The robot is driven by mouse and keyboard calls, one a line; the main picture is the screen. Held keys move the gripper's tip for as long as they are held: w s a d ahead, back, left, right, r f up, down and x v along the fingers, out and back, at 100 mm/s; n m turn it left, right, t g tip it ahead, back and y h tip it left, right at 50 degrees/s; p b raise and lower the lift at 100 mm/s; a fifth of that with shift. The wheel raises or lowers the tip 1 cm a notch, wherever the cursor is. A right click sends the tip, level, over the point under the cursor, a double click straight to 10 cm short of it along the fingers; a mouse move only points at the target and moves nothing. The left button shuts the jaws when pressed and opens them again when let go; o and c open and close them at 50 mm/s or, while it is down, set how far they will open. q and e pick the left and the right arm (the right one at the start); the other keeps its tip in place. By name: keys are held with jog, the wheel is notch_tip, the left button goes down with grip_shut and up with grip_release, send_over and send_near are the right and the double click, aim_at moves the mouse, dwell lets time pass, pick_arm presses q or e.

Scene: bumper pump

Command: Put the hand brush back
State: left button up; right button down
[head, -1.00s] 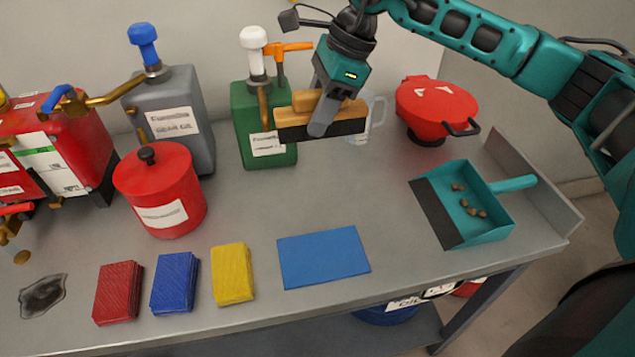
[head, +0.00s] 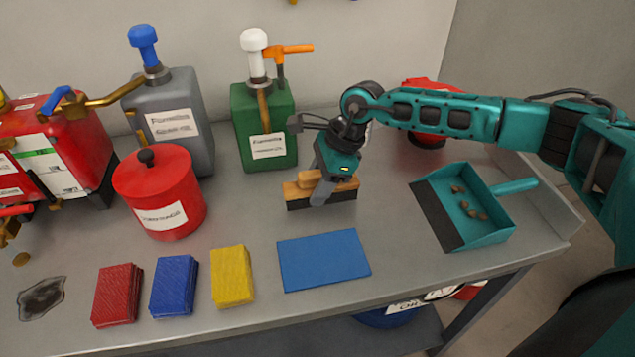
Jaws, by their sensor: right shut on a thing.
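The hand brush (head: 295,194) has a wooden back and handle and dark bristles. My right gripper (head: 319,194) is shut on it from above. The brush is level, bristles down, low over the bench behind the blue mat (head: 323,260). I cannot tell whether the bristles touch the bench or the mat's back edge. My left gripper is not in the head view.
A teal dustpan (head: 465,205) with several brown bits stands at right. A green can (head: 263,125) with a pump, a grey can and a red canister (head: 160,195) stand at left. Red, blue and yellow cloth stacks lie in front. A red funnel is partly hidden behind my arm.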

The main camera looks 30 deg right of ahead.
jog(key=c, duration=0.6)
grip_release()
jog(key=shift+o, duration=0.2)
jog(key=shift+r, duration=0.25)
jog(key=v, duration=1.1)
jog(key=shift+d+r, duration=0.15)
jog(key=shift+r, duration=0.2)
